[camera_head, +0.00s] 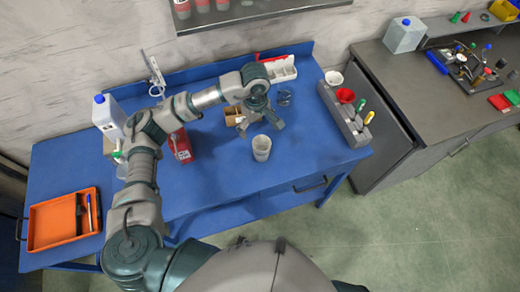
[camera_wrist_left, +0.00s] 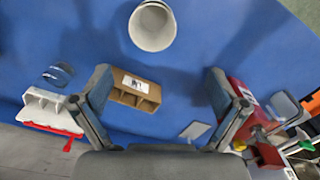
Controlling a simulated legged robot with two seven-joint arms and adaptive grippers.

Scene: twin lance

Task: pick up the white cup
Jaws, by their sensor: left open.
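A white cup (camera_head: 261,148) stands upright on the blue table near its front edge. In the left wrist view the white cup (camera_wrist_left: 152,26) is at the top, partly cut off by the picture edge, with its open mouth showing. My left gripper (camera_head: 261,125) is above the table, just behind the cup in the head view. Its two fingers (camera_wrist_left: 158,80) are spread apart with nothing held between them, and the cup lies beyond the fingertips. My right gripper is not in view.
A brown cardboard box (camera_wrist_left: 135,91) is on the table below the gripper. A red container (camera_head: 181,147) stands to the left. A grey rack (camera_head: 345,115) with a white and a red funnel-like piece is on the right. An orange tray (camera_head: 64,220) lies at far left.

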